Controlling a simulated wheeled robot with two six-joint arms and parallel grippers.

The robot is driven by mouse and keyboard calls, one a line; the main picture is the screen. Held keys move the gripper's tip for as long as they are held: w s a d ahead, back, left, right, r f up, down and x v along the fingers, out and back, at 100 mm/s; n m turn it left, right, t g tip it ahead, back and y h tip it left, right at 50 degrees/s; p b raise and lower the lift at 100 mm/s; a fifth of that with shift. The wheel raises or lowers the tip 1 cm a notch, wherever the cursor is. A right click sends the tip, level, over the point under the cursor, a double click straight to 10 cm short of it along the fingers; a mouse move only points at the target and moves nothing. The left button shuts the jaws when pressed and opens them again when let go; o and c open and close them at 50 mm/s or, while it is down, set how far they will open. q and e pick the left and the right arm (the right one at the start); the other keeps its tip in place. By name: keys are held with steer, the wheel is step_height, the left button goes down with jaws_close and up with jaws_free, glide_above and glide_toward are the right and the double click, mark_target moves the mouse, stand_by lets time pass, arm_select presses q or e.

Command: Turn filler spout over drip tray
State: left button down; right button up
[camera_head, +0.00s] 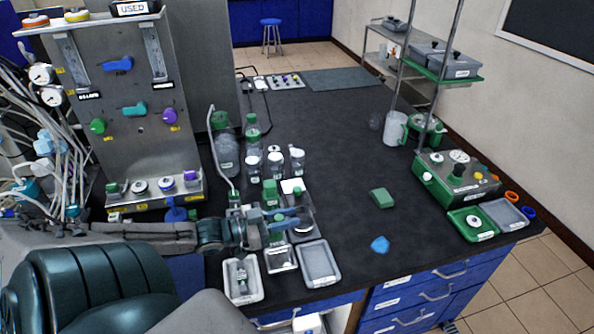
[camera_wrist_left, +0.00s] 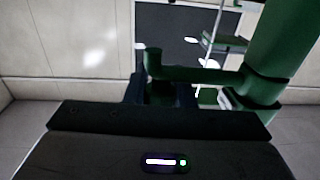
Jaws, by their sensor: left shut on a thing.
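My left gripper (camera_head: 286,222) reaches in from the left and is shut on part of the green filler assembly (camera_head: 270,192) at the bench's near edge. The left wrist view shows a green bar (camera_wrist_left: 195,75) at its jaws, joined to a thick green post (camera_wrist_left: 272,70). I cannot clearly make out the spout; my gripper covers much of it. A small drip tray (camera_head: 282,266) with a pale rim lies just below and in front of the gripper. Whether the spout is over it I cannot tell. My right gripper is not in view.
A white tray (camera_head: 232,296) holding small items lies left of the drip tray, and an empty grey tray (camera_head: 318,268) lies right. Several bottles and jars (camera_head: 275,165) stand behind.

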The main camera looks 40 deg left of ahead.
arm_select(q)
steer(key=shift+s+a+m+g+h, duration=0.1)
steer(key=shift+s+m+g+h, duration=0.25)
steer(key=shift+h, duration=0.25)
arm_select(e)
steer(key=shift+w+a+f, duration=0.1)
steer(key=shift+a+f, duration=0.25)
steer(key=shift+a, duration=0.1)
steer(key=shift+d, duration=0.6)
arm_select(q)
steer(key=c, duration=1.2)
jaws_free()
steer(key=shift+c, duration=0.2)
